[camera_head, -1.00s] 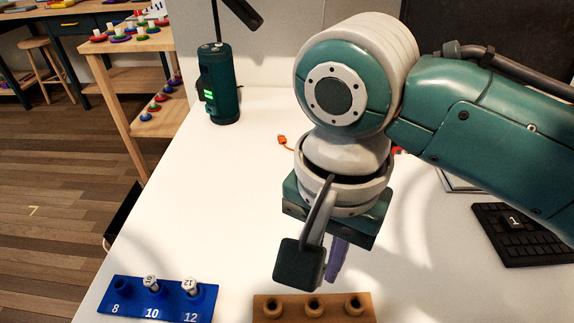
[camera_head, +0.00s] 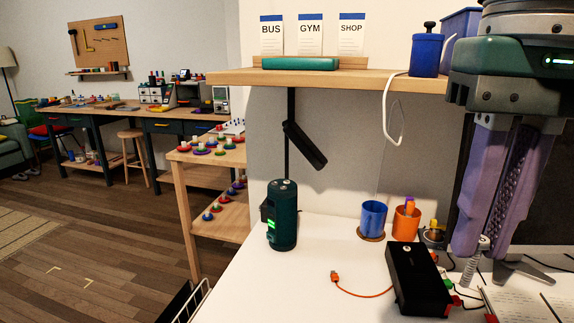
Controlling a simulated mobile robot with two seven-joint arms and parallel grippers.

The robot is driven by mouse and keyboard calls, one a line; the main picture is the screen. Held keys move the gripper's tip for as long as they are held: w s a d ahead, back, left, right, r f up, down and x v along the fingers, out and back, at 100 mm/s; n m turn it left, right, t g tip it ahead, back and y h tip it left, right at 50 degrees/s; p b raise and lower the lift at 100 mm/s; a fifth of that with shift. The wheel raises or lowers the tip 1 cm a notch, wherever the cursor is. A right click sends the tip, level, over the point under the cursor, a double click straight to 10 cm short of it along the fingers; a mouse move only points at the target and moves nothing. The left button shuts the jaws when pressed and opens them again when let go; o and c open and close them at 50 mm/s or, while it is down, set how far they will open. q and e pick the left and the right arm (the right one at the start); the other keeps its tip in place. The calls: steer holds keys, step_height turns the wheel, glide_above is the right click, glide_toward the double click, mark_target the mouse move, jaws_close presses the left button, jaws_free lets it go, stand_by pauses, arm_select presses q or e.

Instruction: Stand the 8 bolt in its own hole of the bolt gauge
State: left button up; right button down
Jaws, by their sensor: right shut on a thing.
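My right gripper (camera_head: 485,248) hangs large at the right edge of the view, its long purple fingers pointing down. It is shut on a bolt (camera_head: 474,264), a thin, pale threaded piece that shows at the fingertips and tilts slightly. Any number on the bolt cannot be read, and the fingers partly hide its upper end. The blue bolt gauge is outside the present view. My left gripper is not in view.
A black box (camera_head: 418,280), an orange cable (camera_head: 360,292), a blue cup (camera_head: 373,218) and an orange cup (camera_head: 406,222) are on the white table (camera_head: 290,290). A dark green cylinder (camera_head: 282,222) stands at its left. A wooden shelf (camera_head: 350,78) spans above. The table's front left is clear.

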steer(key=s+d+r+n+p, duration=0.1)
steer(key=s+r+p, duration=0.2)
steer(key=r+p, duration=1.6)
steer(key=s+d+r+p, duration=0.1)
steer(key=s+r+p, duration=0.3)
steer(key=r+p, duration=1.6)
step_height(320, 180, up, 3)
steer(key=shift+d+n, duration=0.2)
steer(key=shift+n, duration=0.2)
steer(key=shift+f, duration=0.1)
